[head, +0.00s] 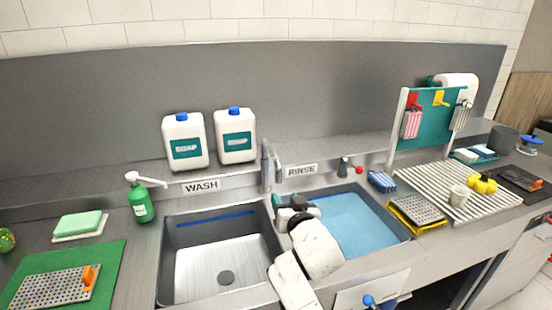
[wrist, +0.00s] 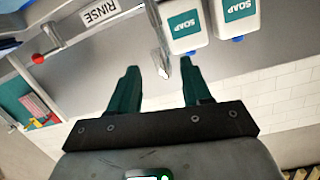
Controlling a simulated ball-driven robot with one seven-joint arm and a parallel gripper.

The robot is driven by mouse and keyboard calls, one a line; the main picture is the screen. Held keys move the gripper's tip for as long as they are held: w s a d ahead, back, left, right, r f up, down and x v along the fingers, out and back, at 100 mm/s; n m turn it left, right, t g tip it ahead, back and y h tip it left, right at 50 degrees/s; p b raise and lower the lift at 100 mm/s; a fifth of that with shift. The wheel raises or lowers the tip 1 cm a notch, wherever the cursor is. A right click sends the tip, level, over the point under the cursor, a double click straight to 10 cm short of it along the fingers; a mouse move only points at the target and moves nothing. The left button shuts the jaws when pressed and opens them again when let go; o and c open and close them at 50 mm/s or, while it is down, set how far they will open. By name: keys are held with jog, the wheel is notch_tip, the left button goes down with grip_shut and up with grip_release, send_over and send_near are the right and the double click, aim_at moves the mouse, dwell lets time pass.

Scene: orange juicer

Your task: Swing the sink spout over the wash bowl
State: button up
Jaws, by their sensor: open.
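The metal sink spout (head: 267,160) stands at the back between the two basins. Its curved end hooks toward the right, by the RINSE label. The wash bowl (head: 188,285) is the empty grey left basin with a drain. My gripper (head: 281,208) is low over the divider and left edge of the rinse basin, in front of the spout. In the wrist view my gripper (wrist: 159,68) is open with its two green fingers apart. The spout (wrist: 158,45) shows between the fingertips there, touching neither visibly; its depth is hard to tell.
The rinse basin (head: 360,222) has a blue bottom, partly hidden by my arm. Two soap jugs (head: 184,142) (head: 236,136) stand on the back ledge. A green pump bottle (head: 141,204) stands left of the wash bowl. A red-knobbed tap (head: 345,166) is right of the spout.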

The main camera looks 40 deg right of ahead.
jog(key=t, duration=0.2)
send_near(279, 164)
jog(key=w, duration=0.2)
jog(key=shift+h, duration=0.4)
jog(key=x, duration=0.5)
jog(key=p+x, duration=0.1)
jog(key=x, duration=0.5)
jog(key=shift+d+f, duration=0.2)
jog(key=shift+d, duration=0.05)
grip_shut()
